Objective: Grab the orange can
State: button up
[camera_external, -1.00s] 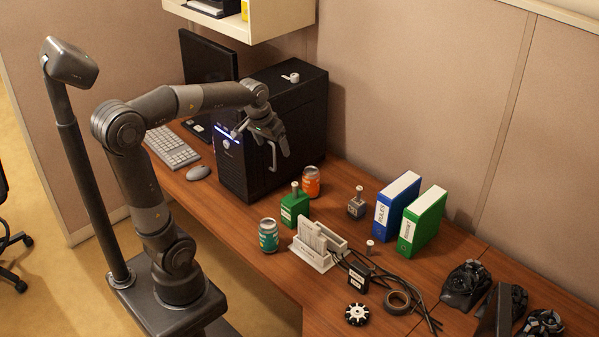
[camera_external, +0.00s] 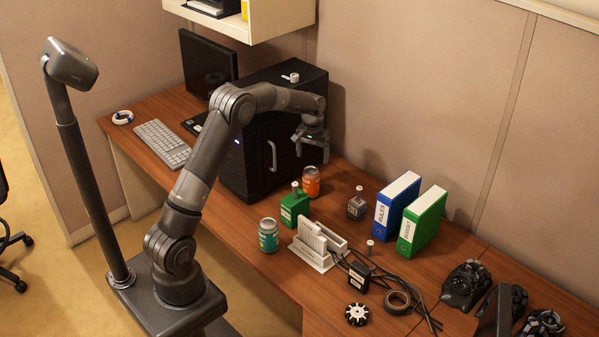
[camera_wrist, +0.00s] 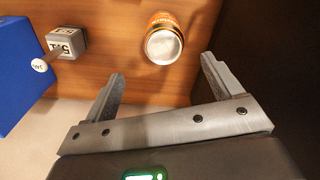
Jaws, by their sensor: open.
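The orange can (camera_external: 311,181) stands upright on the wooden desk, close to the front right corner of the black computer tower. In the wrist view the can (camera_wrist: 164,42) shows from above, with its silver lid facing me, beyond the fingertips and between their lines. My gripper (camera_external: 312,149) is above the can, pointing down, apart from it. In the wrist view my gripper (camera_wrist: 161,70) is open with nothing between its fingers.
The black tower (camera_external: 262,150) stands left of the can. A wall panel is behind.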

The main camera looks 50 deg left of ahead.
aim_at(313, 169)
jog(key=shift+w+a+f, duration=0.15)
jog(key=shift+w+f, duration=0.15)
jog(key=shift+f, duration=0.3)
jog(key=shift+w+a+f, duration=0.1)
jog(key=shift+w+f, duration=0.15)
jog(key=shift+f, duration=0.35)
notch_tip(313, 169, down, 5)
jog(key=shift+r, duration=0.1)
jog(key=shift+s+f, duration=0.2)
jog(key=shift+f, duration=0.8)
jog(key=shift+s+f, duration=0.15)
jog(key=shift+f, duration=0.9)
jog(key=shift+s+f, duration=0.2)
jog(key=shift+f, duration=0.8)
jog(key=shift+c, duration=0.2)
jog(key=c, duration=1.2)
jog(key=shift+c, duration=0.4)
jog(key=shift+r, duration=0.15)
